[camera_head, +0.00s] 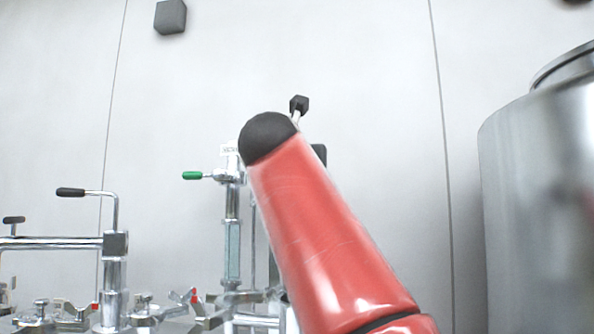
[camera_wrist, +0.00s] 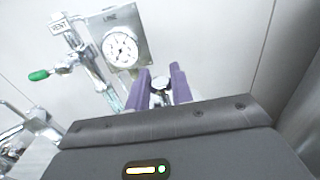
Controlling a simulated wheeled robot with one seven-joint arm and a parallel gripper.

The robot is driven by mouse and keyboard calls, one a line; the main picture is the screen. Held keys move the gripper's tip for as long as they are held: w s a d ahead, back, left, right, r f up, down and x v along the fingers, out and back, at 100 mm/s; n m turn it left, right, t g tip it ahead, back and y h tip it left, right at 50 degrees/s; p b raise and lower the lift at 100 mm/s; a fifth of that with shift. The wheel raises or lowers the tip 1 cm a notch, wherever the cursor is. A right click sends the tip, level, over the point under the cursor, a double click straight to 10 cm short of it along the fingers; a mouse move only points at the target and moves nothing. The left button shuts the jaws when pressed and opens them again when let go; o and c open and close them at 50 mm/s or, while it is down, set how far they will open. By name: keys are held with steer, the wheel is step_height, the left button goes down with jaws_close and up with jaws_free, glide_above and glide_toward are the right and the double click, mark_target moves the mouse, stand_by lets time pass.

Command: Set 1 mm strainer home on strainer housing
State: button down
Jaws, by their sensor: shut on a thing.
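My gripper (camera_wrist: 162,78) shows in the wrist view with its two purple fingers, shut on a small shiny metal part (camera_wrist: 160,86). Only the rounded end of this part shows between the fingers, so I cannot tell for sure that it is the 1 mm strainer. My gripper is hidden in the head view, where my red arm fills the middle. I cannot make out the strainer housing in either view.
A gauge (camera_wrist: 120,49) on a LINE plate and a green-handled valve (camera_wrist: 39,75) stand beyond my gripper. Metal pipework with a black-handled lever (camera_head: 71,192) stands at left. A big steel tank (camera_head: 540,210) stands at right. The pale wall behind is mostly bare.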

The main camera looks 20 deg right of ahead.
steer(key=shift+s+f+b, duration=0.2)
steer(key=shift+f+b, duration=0.6)
steer(key=shift+f, duration=1.55)
step_height(320, 180, down, 14)
steer(key=b, duration=1.1)
steer(key=shift+f+b, duration=0.35)
steer(key=shift+b, duration=0.05)
steer(key=c, duration=1.2)
jaws_free()
steer(key=shift+c, duration=0.2)
steer(key=shift+o, duration=0.5)
steer(key=shift+w+f, duration=0.1)
